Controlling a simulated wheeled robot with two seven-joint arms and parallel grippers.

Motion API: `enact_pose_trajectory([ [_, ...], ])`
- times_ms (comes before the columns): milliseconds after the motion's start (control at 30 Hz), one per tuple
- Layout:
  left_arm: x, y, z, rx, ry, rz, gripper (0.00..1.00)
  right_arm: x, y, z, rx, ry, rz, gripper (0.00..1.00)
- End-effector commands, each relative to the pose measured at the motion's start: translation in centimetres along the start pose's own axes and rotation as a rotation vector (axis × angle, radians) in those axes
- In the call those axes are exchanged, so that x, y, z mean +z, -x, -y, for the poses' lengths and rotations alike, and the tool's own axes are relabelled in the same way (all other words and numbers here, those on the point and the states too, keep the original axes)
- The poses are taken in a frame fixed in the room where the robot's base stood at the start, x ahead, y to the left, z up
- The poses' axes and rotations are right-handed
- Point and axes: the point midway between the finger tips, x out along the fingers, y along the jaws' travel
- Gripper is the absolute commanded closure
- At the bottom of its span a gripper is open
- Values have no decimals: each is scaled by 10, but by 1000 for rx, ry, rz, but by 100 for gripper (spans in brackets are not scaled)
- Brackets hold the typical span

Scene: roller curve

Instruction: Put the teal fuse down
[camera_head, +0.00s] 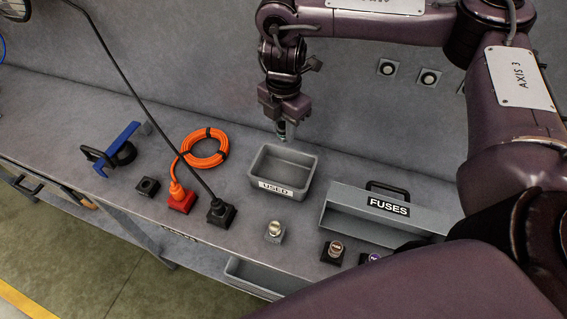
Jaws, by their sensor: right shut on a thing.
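My right gripper (286,116) is above the far edge of the grey bin labelled USED (265,187). It is shut on the teal fuse (281,129), of which only a small teal and dark part shows between the fingers. The fuse hangs just over or behind the bin's back rim; I cannot tell which. The bin looks empty inside. My left gripper is not in view.
A grey tray labelled FUSES (384,213) stands to the right of the bin. Fuse holders (274,231) (333,252) sit along the bench front. An orange cable coil (205,148), black plug (221,212) and blue clamp (122,149) lie left. An open drawer (262,280) is below.

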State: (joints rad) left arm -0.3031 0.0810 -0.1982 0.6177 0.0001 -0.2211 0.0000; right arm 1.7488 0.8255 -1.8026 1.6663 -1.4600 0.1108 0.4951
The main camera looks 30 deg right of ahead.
Motion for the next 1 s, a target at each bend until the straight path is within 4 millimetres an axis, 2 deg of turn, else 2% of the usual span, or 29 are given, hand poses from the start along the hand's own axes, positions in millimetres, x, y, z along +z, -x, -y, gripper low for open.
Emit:
enact_pose_trajectory([
  [33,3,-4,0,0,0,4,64,0,-17,2,-7,-3,-4,98],
  [100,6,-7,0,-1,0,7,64,-1,-34,2,-6,-4,-5,98],
  [300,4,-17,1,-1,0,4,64,-1,-83,2,-5,-4,-4,98],
  [400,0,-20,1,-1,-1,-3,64,0,-101,2,-5,-6,-3,98],
  [633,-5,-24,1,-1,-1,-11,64,0,-120,0,-1,-4,-1,98],
  [833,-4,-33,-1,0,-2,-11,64,-1,-148,0,-2,-4,-2,98],
  [1000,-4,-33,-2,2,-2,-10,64,0,-151,0,1,-3,1,98],
])
